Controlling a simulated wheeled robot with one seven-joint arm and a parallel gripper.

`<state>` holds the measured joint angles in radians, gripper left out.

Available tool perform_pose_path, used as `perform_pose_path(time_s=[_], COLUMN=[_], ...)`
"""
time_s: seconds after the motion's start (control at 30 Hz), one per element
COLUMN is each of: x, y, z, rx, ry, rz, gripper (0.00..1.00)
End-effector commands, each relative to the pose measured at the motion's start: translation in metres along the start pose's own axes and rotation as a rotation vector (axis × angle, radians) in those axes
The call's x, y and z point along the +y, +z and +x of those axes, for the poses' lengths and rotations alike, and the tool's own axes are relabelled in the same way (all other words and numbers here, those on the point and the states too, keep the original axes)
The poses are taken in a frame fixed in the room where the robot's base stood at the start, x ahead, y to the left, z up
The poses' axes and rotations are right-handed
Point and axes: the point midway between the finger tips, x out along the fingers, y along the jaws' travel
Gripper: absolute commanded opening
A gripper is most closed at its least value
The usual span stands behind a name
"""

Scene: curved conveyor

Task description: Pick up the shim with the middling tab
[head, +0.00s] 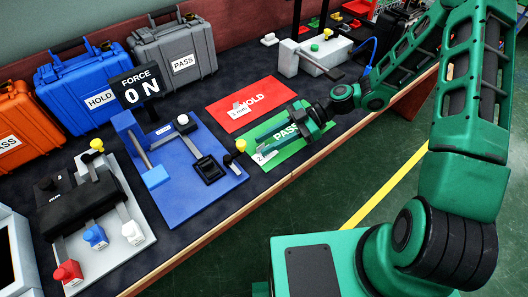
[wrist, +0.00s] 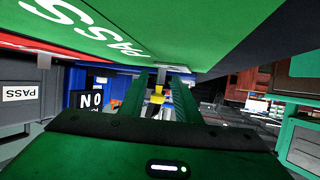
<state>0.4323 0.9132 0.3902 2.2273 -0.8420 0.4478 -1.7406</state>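A light shim labelled "2" (head: 262,157) lies at the near left corner of the green PASS mat (head: 297,150) in the head view. In the wrist view, which is upside down, a small grey upright tab (wrist: 161,76) shows between my finger ends; it appears to belong to this shim. A second shim, labelled "1 mm" (head: 239,112), lies on the red HOLD mat (head: 262,95). My gripper (head: 262,143) is low over the PASS mat, pointing left. Its fingers look apart, one on each side of the tab; contact is not visible. Other shims cannot be made out clearly.
A grey fixture with coloured knobs (head: 130,233) is at left. Cases line the back.

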Motion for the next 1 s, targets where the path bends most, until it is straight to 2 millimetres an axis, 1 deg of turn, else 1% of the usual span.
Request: perform_pose_path(time_s=[0.07, 0.1, 0.13, 0.17, 0.2, 0.23, 0.67, 0.87, 1.0], x=[0.0, 0.0, 0.0, 0.0, 0.0, 0.0, 0.0, 0.001, 0.001], y=[0.0, 0.0, 0.0, 0.0, 0.0, 0.0, -0.002, -0.014, -0.032], z=[0.0, 0.0, 0.0, 0.0, -0.001, -0.001, -0.002, -0.007, -0.014], rx=[0.0, 0.0, 0.0, 0.0, 0.0, 0.0, 0.0, -0.001, -0.002], ry=[0.0, 0.0, 0.0, 0.0, 0.0, 0.0, 0.001, 0.002, 0.002], rz=[0.0, 0.0, 0.0, 0.0, 0.0, 0.0, 0.0, -0.002, -0.003], gripper=[0.3, 0.25, 0.18, 0.11, 0.01, 0.0, 0.0, 0.0, 0.0])
